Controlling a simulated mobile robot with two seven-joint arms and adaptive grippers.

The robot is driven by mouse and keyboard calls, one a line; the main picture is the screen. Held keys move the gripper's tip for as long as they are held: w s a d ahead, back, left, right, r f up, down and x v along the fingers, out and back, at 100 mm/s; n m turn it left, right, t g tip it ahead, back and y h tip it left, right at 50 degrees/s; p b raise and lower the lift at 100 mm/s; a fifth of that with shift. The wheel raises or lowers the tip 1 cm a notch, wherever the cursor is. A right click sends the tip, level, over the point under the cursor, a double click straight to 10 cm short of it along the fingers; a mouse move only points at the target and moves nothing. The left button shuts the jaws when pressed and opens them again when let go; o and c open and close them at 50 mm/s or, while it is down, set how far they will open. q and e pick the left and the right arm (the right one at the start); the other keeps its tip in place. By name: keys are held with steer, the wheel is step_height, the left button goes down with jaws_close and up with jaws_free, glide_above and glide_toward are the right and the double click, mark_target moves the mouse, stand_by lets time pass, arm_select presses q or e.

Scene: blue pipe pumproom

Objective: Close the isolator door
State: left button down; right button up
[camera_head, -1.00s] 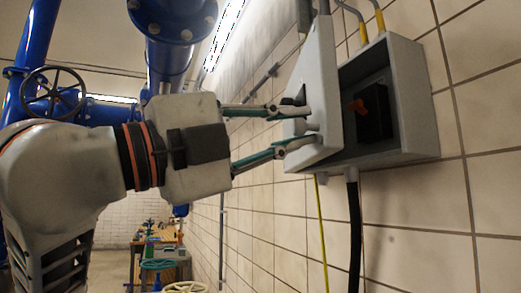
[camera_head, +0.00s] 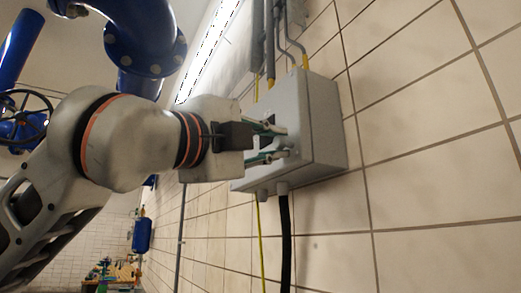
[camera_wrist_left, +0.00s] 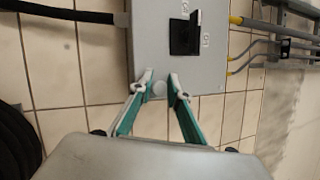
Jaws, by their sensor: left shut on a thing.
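The grey isolator box (camera_head: 325,125) is mounted on the tiled wall. Its door (camera_head: 288,98) lies flush against the box front, with no gap that I can see, and the inside is hidden. The door (camera_wrist_left: 153,35) fills the upper middle of the left wrist view, with a black switch handle (camera_wrist_left: 185,36) and a small round knob (camera_wrist_left: 159,88). My left gripper (camera_head: 283,142) is at the door's front, its two fingers on either side of the knob and closed on it. My right gripper is not in view.
Grey conduits (camera_head: 270,45) with yellow ends enter the box from above. A black cable (camera_head: 285,240) and a thin yellow one (camera_head: 260,235) hang below. Blue pipes (camera_head: 145,40) run above my left arm. The tiled wall right of the box is bare.

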arm_select(q)
steer(key=shift+s+d+r, duration=0.15)
steer(key=shift+s+d, duration=0.1)
steer(key=shift+d, duration=0.05)
steer(key=c, duration=2)
jaws_free()
steer(key=shift+o, duration=0.2)
steer(key=shift+w+d, duration=0.25)
steer(key=shift+d, duration=0.15)
steer(key=shift+s+a+f, duration=0.2)
steer(key=shift+s+f, duration=0.05)
steer(key=shift+s, duration=0.15)
steer(key=v, duration=1.1)
steer(key=shift+a, duration=0.3)
steer(key=shift+w, duration=0.15)
